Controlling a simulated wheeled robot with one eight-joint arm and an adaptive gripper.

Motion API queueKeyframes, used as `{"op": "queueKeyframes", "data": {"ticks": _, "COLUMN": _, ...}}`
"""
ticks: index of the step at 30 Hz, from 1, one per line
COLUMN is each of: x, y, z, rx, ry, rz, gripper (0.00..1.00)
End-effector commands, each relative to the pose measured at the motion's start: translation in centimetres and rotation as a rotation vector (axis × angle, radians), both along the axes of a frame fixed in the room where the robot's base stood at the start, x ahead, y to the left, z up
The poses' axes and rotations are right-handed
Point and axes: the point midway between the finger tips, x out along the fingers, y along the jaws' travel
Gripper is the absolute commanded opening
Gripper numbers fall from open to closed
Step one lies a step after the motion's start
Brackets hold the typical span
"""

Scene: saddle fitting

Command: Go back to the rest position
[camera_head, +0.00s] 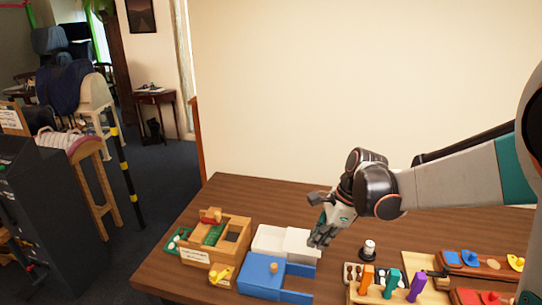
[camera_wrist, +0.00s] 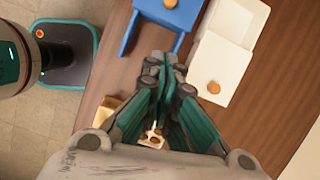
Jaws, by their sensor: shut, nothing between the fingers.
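My gripper (camera_head: 318,238) is above the wooden table (camera_head: 190,268), close to the white box (camera_head: 270,238) in the head view. Its fingers are shut with nothing between them. In the wrist view my gripper (camera_wrist: 164,60) points down past the blue box (camera_wrist: 183,14) and the white box (camera_wrist: 222,52), and the shut fingers are over brown table top. Whether the fingertips touch anything below cannot be told.
Left of the gripper are a wooden box (camera_head: 232,232), a yellow piece (camera_head: 221,277) and the blue box (camera_head: 260,272). Right are a dark-based knob (camera_head: 368,250), coloured pegs (camera_head: 391,284) and a wooden tray (camera_head: 490,266). Saddle stands (camera_head: 90,150) stand on the floor left.

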Motion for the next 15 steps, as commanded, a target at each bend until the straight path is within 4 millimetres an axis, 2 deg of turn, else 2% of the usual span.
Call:
{"op": "queueKeyframes", "data": {"ticks": 5, "x": -2.3, "y": 0.0, "z": 2.3, "rx": -0.062, "ry": -0.114, "rz": 0.156, "gripper": 0.0}}
{"op": "queueKeyframes", "data": {"ticks": 15, "x": -8.4, "y": -0.7, "z": 6.5, "rx": -0.277, "ry": -0.393, "rz": 0.613, "gripper": 0.0}}
